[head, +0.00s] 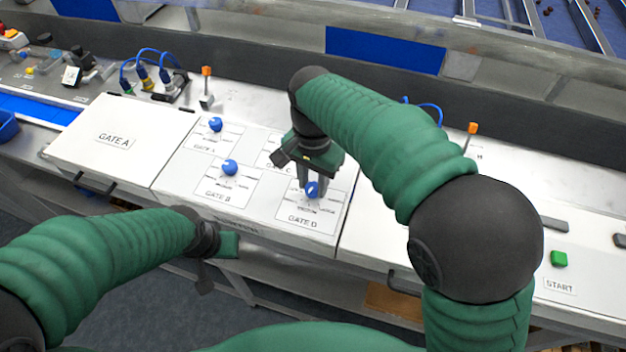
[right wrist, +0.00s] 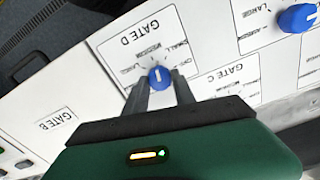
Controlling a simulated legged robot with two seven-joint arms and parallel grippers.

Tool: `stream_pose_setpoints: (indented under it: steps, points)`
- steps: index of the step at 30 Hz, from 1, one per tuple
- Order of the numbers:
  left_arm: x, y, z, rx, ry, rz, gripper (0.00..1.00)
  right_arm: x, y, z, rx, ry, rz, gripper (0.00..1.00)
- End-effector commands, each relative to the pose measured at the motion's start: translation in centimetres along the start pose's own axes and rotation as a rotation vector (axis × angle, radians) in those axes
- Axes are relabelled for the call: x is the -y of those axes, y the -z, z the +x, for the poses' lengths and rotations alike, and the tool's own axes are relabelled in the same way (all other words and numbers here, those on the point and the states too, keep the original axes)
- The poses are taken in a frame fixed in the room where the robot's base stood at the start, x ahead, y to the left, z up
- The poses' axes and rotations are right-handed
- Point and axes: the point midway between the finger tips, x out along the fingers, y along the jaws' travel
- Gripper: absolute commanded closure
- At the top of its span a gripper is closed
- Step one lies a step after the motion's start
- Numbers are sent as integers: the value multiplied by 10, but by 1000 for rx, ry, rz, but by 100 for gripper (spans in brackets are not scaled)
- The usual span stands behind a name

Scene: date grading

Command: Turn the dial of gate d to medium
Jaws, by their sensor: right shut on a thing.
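The blue dial of gate d (head: 312,189) sits on its white label card, gate D (head: 301,220), at the front right of the dial panel. My right gripper (head: 314,180) reaches down from above and is shut on this dial. In the right wrist view the dial (right wrist: 159,77) sits between the two fingertips (right wrist: 160,88). A white pointer mark shows on it, pointing roughly up in that view, towards the printed words. The exact setting is hard to read. My left gripper (head: 222,250) hangs in front of the panel, away from the dials; its jaws are unclear.
Blue dials of gate B (head: 230,167) and another gate (head: 215,124) stand to the left. An orange-tipped switch (head: 206,88) stands behind the panel. A green start button (head: 559,259) is at right.

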Motion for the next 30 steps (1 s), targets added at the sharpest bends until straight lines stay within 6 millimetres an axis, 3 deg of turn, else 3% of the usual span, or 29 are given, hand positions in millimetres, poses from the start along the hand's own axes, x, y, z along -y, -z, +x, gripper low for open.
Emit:
stream_pose_setpoints:
  steps: [10,17,18,21,23,30]
  points:
    - [0,2,-8,0,0,0,100,1,1,-1,-1,2,-208,100]
    - [0,2,-7,0,0,0,100,1,1,-1,-3,2,-217,100]
    - [0,2,-7,0,0,0,100,1,1,-1,-3,3,-217,68]
    - [0,2,-7,0,0,0,100,1,1,-1,-3,2,-217,55]
    - [0,2,-7,0,0,0,100,1,1,-1,-2,2,-216,47]
    - [0,2,-7,0,0,0,100,1,0,-1,-2,1,-216,47]
